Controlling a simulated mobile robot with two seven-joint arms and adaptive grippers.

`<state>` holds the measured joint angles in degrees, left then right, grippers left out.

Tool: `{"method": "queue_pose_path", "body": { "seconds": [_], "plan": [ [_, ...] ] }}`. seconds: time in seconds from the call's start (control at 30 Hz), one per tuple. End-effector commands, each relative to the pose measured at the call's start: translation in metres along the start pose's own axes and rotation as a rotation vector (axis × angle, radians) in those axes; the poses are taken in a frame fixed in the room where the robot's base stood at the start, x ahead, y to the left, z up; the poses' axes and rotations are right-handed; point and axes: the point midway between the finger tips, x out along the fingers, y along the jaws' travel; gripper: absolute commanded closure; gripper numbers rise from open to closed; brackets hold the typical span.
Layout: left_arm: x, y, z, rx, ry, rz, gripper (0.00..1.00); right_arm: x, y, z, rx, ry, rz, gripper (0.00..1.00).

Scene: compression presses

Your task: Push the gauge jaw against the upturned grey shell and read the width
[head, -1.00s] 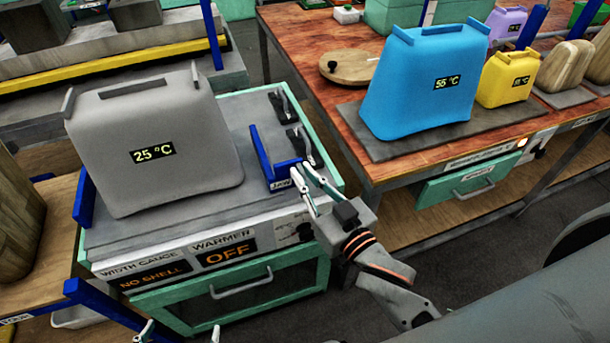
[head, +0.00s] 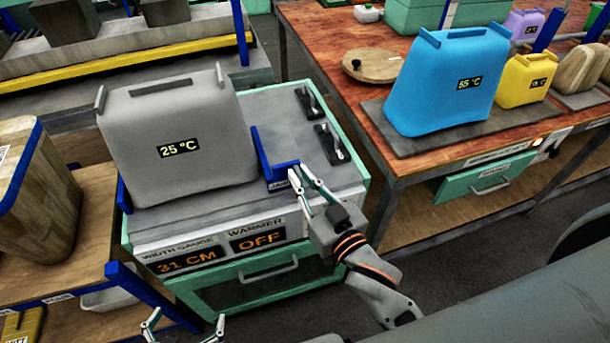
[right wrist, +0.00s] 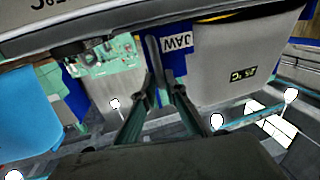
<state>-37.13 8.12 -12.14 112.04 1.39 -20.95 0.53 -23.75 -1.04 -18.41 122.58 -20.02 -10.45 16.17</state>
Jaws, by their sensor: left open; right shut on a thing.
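The upturned grey shell (head: 180,110) stands on the gauge bench, its small display reading 25 °C. The blue gauge jaw (head: 264,158) stands up against the shell's right side, with no gap that I can see. The width gauge display (head: 186,259) reads 31 CM. My right gripper (head: 299,179) is shut on the jaw at its front. In the right wrist view its fingers reach the jaw (right wrist: 176,65) beside the JAW label, with the grey shell (right wrist: 215,85) next to it. My left gripper (head: 182,322) is open and empty at the bottom edge, partly cut off.
The warmer display (head: 257,239) reads OFF. Black toggle clamps (head: 328,143) stand at the bench's right side. A wooden table (head: 362,120) at right holds a blue shell (head: 440,85) and a yellow shell (head: 522,80). A wooden block (head: 40,190) is at left.

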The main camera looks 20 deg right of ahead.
Motion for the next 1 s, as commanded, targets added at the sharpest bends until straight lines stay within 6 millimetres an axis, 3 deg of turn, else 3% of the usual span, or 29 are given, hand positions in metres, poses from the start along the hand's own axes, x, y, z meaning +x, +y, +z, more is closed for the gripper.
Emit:
{"method": "queue_pose_path", "body": {
  "seconds": [0.23, 0.27, 0.3, 0.77, 1.0],
  "plan": [
    [0.000, 0.001, -0.002, -0.002, 0.002, 0.001, 0.00, 0.000, -0.007, 0.001, 0.008, -0.001, -0.011, 1.00],
    [0.000, 0.001, -0.002, -0.002, 0.003, 0.001, 0.00, 0.000, -0.007, 0.001, 0.008, -0.001, -0.012, 0.81],
    [0.000, 0.001, -0.003, -0.002, 0.004, 0.001, 0.00, 0.000, -0.007, 0.001, 0.008, -0.001, -0.012, 0.76],
    [-0.002, 0.000, -0.002, 0.001, 0.002, 0.000, 0.00, -0.001, -0.004, 0.001, 0.005, 0.000, -0.007, 0.76],
    [-0.001, 0.000, -0.002, 0.000, 0.003, 0.000, 0.00, -0.022, -0.004, 0.002, 0.005, -0.003, -0.006, 0.76]
  ]
}}
